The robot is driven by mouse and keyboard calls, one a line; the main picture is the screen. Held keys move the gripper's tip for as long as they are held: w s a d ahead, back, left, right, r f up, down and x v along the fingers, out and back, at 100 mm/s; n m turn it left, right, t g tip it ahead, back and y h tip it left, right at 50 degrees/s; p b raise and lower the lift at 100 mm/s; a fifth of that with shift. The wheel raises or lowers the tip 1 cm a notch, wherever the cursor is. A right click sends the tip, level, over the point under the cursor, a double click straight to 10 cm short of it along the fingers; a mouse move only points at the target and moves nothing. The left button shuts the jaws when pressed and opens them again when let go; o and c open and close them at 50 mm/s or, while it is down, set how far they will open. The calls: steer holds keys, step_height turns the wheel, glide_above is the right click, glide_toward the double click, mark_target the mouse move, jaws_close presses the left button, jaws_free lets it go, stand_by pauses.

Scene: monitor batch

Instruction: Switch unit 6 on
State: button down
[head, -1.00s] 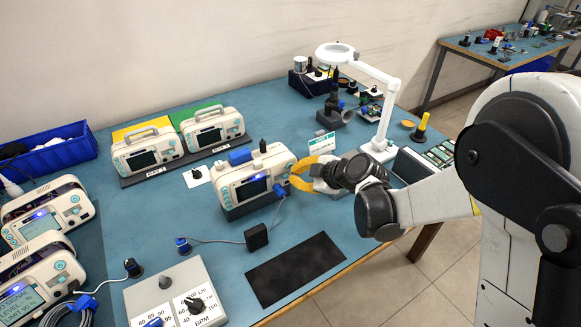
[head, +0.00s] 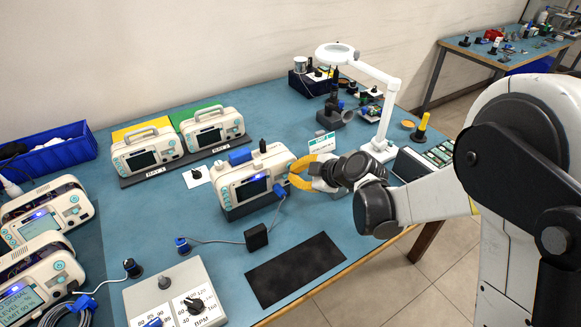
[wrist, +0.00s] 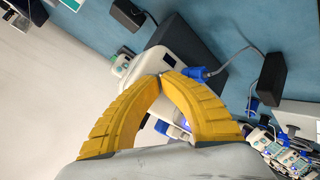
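A white monitor unit (head: 262,166) stands on a dark stand in the middle of the bench, with a screen facing front and a blue plug on its right end. It shows in the wrist view (wrist: 172,52) beyond the fingertips. I cannot read a number 6 on any unit. My gripper (head: 291,175) is at the right end of this monitor, close to the blue plug (head: 279,190); I cannot tell whether it touches. In the wrist view its yellow fingers (wrist: 161,77) meet at the tips, with nothing seen between them. The switch cannot be made out.
Two white units (head: 147,152) stand on a dark base at the back left. Two lit units (head: 45,213) stand at the left edge. A BPM dial box (head: 178,298) is in front. A cable runs to a black block (head: 256,237). A magnifier lamp (head: 382,120) stands behind my gripper.

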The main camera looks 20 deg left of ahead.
stand_by(0.4)
steer(key=shift+s+d, duration=0.5)
steer(key=shift+d, duration=0.05)
steer(key=s+d+b, duration=0.1)
steer(key=s+d, duration=0.2)
steer(key=shift+s+d, duration=0.15)
steer(key=shift+d, duration=0.25)
stand_by(0.5)
